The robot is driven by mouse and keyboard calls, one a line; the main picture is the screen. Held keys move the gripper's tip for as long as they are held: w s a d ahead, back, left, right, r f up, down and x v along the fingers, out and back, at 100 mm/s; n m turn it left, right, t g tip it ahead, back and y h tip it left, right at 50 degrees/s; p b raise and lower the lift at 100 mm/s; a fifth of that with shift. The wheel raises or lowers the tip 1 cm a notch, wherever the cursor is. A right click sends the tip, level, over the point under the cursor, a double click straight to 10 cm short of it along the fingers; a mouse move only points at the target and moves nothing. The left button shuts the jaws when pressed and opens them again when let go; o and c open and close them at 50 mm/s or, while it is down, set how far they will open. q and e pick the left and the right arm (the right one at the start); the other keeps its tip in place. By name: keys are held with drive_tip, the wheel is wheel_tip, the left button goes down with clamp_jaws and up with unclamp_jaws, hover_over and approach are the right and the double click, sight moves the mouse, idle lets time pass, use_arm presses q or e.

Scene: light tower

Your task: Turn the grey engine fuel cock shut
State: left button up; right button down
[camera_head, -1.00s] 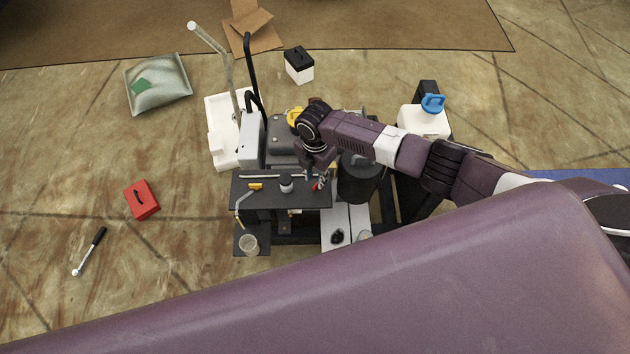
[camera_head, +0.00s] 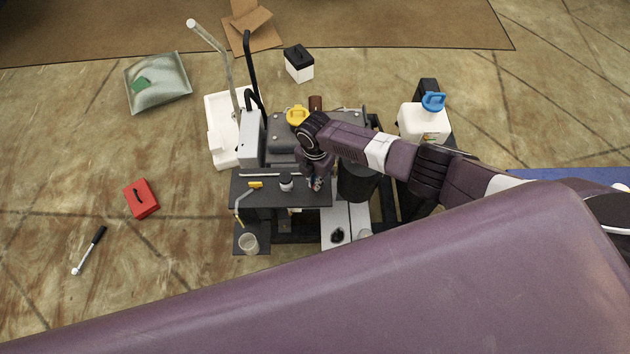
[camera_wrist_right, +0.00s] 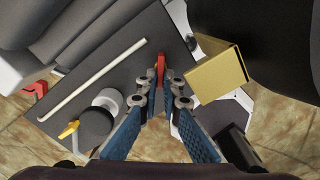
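My right gripper (camera_head: 315,186) reaches down at the right end of a dark panel (camera_head: 315,201) on the machine. In the right wrist view its blue-padded fingers (camera_wrist_right: 161,82) are close together, with a small red lever (camera_wrist_right: 161,62) between their tips. They appear to touch it on both sides. The lever's body is largely hidden, so I cannot make out a grey cock body. A white-and-dark round part (camera_head: 286,183) stands left of the gripper, and it also shows in the wrist view (camera_wrist_right: 104,99). My left gripper is not in view.
A yellow-handled part (camera_head: 255,186) sits at the panel's left. A white rod (camera_wrist_right: 92,80) lies along the panel. A brass-coloured block (camera_wrist_right: 215,76) and a dark cylinder (camera_head: 357,184) stand close to the gripper's right. A clear cup (camera_head: 248,243) stands below the panel.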

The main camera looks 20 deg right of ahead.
drive_tip(key=shift+m, duration=0.3)
drive_tip(key=m, duration=0.4)
drive_tip(key=shift+w+a, duration=0.15)
drive_tip(key=shift+w, duration=0.05)
drive_tip(key=m, duration=0.6)
drive_tip(key=shift+w+p, duration=0.3)
drive_tip(key=shift+p, duration=0.1)
drive_tip(key=c, duration=2.1)
unclamp_jaws()
wheel_tip(320, 180, up, 12)
